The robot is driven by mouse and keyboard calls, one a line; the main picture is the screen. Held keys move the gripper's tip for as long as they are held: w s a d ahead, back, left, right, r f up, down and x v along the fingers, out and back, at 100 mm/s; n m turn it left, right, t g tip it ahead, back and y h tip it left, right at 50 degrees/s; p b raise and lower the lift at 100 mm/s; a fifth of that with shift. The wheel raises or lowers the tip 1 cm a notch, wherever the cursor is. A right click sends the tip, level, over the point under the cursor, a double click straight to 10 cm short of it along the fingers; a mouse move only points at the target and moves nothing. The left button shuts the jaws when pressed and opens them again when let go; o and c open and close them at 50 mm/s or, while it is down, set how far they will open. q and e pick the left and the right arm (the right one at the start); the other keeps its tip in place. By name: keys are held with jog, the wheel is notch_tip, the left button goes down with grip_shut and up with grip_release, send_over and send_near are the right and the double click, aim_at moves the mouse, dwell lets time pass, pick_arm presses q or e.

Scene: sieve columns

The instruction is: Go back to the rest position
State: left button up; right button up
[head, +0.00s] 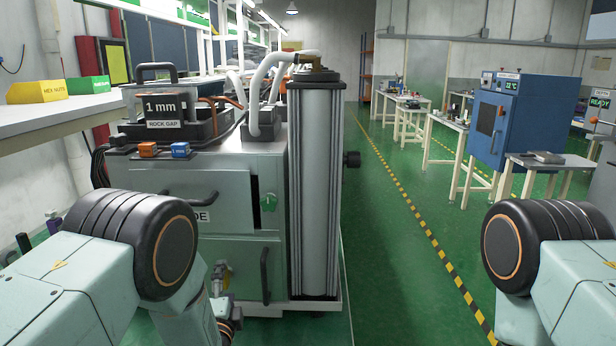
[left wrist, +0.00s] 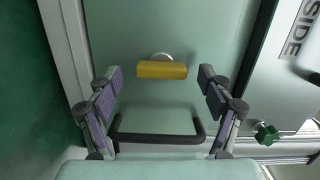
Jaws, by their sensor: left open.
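My left gripper (head: 229,315) is low in front of the grey sieve machine (head: 245,150), mostly hidden behind my own arm in the head view. A yellow handle (left wrist: 162,69) on a round silver mount sits on the grey panel just past the fingertips. A black bar handle (left wrist: 158,138) spans between the fingers lower in that view. I cannot tell whether the fingers touch the panel. My right gripper is not in the head view.
A tall column (head: 315,180) stands at the machine's right side. A box marked 1 mm (head: 163,108) sits on top, near orange and blue blocks. A white bench (head: 60,112) with bins is at left. A blue oven (head: 520,120) stands right; the green aisle is clear.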

pick_arm(q)
jog(key=shift+s+r+n, duration=0.1)
jog(key=shift+r+n, duration=0.05)
jog(key=shift+n, duration=0.55)
